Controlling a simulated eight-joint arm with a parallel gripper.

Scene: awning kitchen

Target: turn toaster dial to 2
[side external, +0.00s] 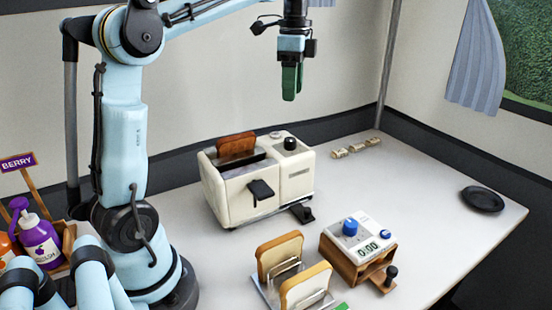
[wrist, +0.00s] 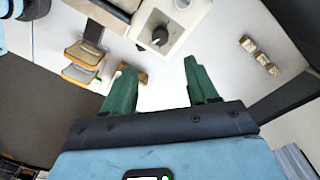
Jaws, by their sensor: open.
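A cream toaster (side external: 258,185) stands on the white counter with a slice of brown toast (side external: 236,146) in its slot and a black lever (side external: 261,190) on its front. Its black dial (side external: 290,143) sits on the top at the right end; the dial also shows in the wrist view (wrist: 159,36). The number the dial points to is too small to read. My gripper (side external: 291,97) hangs well above the dial, pointing down, with green fingers. In the wrist view my gripper (wrist: 158,75) has its fingers apart with nothing between them.
A timer with a blue knob (side external: 350,227) on a wooden stand and a rack of bread slices (side external: 282,258) stand in front. A black plate (side external: 482,199) lies right, and small beige blocks (side external: 357,147) lie behind. A purple bottle (side external: 40,240) stands left.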

